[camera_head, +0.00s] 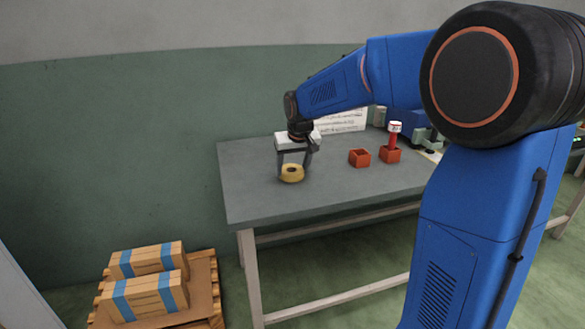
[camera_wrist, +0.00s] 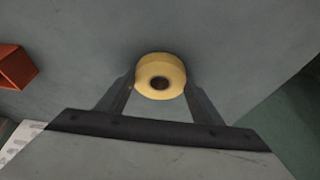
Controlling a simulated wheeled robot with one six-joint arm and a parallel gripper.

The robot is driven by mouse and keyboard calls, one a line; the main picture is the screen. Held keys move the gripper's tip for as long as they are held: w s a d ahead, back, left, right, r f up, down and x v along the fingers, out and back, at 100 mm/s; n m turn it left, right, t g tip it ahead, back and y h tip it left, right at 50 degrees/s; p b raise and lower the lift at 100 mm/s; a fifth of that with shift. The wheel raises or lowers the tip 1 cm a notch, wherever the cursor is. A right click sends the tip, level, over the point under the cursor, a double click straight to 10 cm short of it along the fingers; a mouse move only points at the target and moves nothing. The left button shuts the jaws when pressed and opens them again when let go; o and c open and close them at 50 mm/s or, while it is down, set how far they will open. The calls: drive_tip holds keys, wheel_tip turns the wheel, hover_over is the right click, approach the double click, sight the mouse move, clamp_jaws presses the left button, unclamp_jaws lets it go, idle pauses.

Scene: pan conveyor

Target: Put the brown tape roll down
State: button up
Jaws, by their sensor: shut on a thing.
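The tape roll (camera_head: 291,173) looks yellow-tan with a dark brown centre. It is at the left part of the grey table (camera_head: 245,190) in the head view. My gripper (camera_head: 292,170) is above the table and shut on the roll. In the wrist view the roll (camera_wrist: 161,76) sits between the two fingertips of my gripper (camera_wrist: 160,84), with its round face and hole toward the camera. The roll is at or very near the tabletop; I cannot tell whether it touches.
A red open box (camera_head: 359,158) stands to the right on the table. Cartons (camera_head: 146,294) with blue bands lie on a pallet (camera_head: 203,295) at lower left. The table's front left is clear.

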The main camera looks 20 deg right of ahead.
drive_tip(key=o, duration=1.1)
drive_tip(key=shift+f, duration=0.1)
drive_tip(key=v, duration=1.2)
